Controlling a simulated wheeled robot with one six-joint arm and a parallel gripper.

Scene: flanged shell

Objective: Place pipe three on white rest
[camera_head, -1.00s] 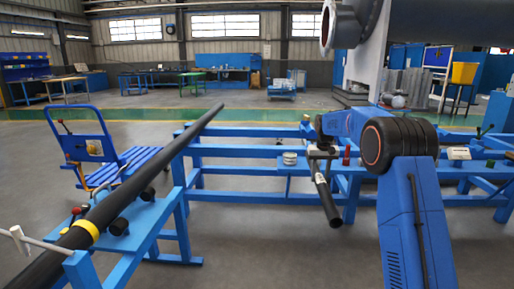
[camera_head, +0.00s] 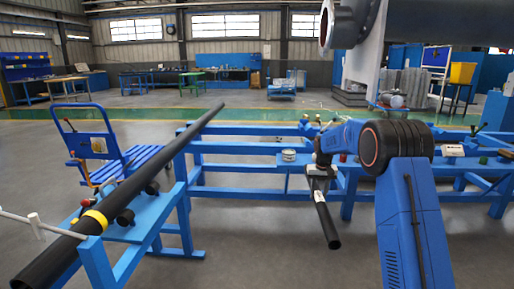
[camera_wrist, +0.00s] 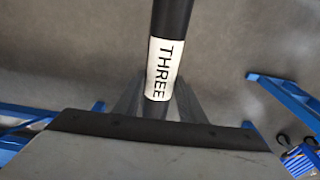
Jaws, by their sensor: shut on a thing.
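Pipe three (camera_head: 328,225) is a short black pipe with a white label, hanging tilted downward from my gripper (camera_head: 319,178) in the head view. In the wrist view, the pipe (camera_wrist: 172,18) runs up from between the jaws, and its label reads THREE (camera_wrist: 161,70). My gripper (camera_wrist: 156,105) is shut on it near the label; the held end is partly hidden by the gripper body. A white bar with a short upright stub (camera_head: 36,226) stands at the left. I cannot tell whether this is the white rest. The held pipe is well to its right.
A long dark pipe with a yellow band (camera_head: 95,220) lies slanted over a blue stand (camera_head: 150,215) at left. A blue rail frame (camera_head: 240,147) spans the middle, with a round white item (camera_head: 289,155). A blue cart (camera_head: 140,160) stands behind. Floor between stand and gripper is clear.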

